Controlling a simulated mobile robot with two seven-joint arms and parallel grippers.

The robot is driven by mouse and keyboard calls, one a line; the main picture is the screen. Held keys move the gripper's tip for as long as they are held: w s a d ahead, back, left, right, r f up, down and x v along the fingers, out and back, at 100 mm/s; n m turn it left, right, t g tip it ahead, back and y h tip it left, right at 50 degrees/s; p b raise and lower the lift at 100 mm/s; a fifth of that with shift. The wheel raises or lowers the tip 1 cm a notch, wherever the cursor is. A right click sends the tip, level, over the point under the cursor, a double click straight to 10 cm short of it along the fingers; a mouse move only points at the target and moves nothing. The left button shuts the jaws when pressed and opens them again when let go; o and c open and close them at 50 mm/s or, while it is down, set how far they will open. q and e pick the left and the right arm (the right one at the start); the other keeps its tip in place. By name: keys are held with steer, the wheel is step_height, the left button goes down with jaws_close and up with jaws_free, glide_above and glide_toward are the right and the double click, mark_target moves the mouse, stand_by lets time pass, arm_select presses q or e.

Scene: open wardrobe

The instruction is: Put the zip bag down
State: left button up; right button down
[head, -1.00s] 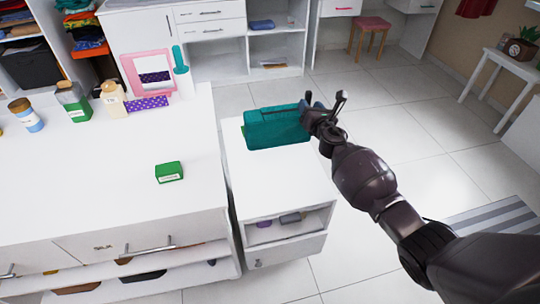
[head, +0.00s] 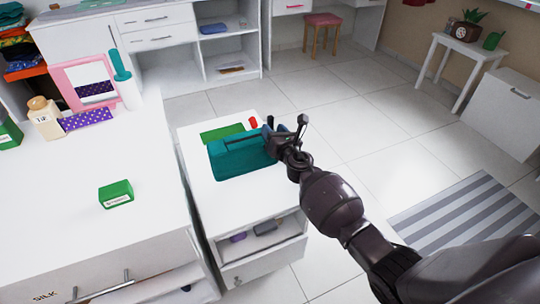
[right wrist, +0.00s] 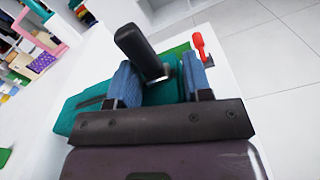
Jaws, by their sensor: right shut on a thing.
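The teal zip bag (head: 238,160) is over the white top of the small cabinet (head: 225,200), towards its far end. I cannot tell for sure whether its underside rests flat on the top. My right gripper (head: 285,128) is shut on the bag's right end. In the right wrist view, the blue pads of the right gripper (right wrist: 160,85) are on either side of teal fabric, and the zip bag (right wrist: 85,113) extends left behind them. A dark bar partly hides the fabric there. My left gripper is not in view.
A green flat item (head: 222,132) and a red item (head: 253,122) lie behind the bag. The cabinet top is bare in front of it. A white counter (head: 90,240) on the left holds a green box (head: 116,194) and a pink frame (head: 88,80). Open floor lies right.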

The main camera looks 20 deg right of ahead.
step_height(320, 180, down, 5)
steer(key=shift+s+f+b, duration=0.1)
steer(key=shift+b, duration=1.1)
steer(key=shift+f, duration=0.1)
steer(key=shift+b, duration=0.3)
step_height(320, 180, down, 4)
steer(key=shift+b, duration=1.25)
steer(key=shift+f, duration=0.35)
steer(key=shift+r, duration=0.4)
steer(key=shift+f+b, duration=0.15)
steer(key=shift+b, duration=0.2)
steer(key=c, duration=1)
jaws_free()
steer(key=shift+f, duration=0.15)
steer(key=o, duration=0.5)
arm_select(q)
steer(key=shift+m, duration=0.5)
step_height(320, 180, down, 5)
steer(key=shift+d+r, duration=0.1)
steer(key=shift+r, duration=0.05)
